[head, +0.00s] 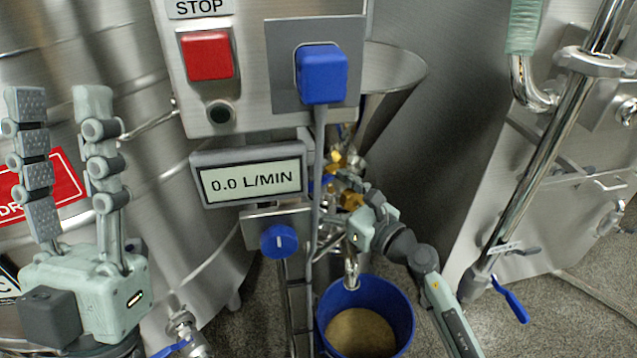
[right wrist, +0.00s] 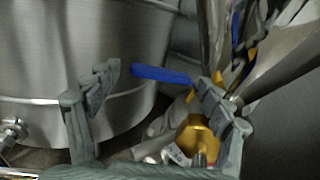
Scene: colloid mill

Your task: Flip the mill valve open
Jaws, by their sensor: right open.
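The mill valve has a brass body (right wrist: 197,138) and a blue lever (right wrist: 160,74) in the right wrist view. The lever points sideways to the left, lying across the gap between my right gripper's fingertips (right wrist: 155,92). I cannot tell if a finger touches it. In the head view the brass valve (head: 351,199) is partly hidden by my right gripper (head: 350,185), which is at the valve below the funnel. The right gripper is open. My left gripper (head: 62,105) is raised at the far left, fingers spread and empty, away from the valve.
A blue bucket (head: 407,318) with tan contents stands below the outlet. A flow display (head: 250,184) reads 0.0 L/MIN. A blue knob (head: 279,241), a red stop button (head: 207,55) and a grey cable (head: 318,150) are close by. Steel tanks flank the mill.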

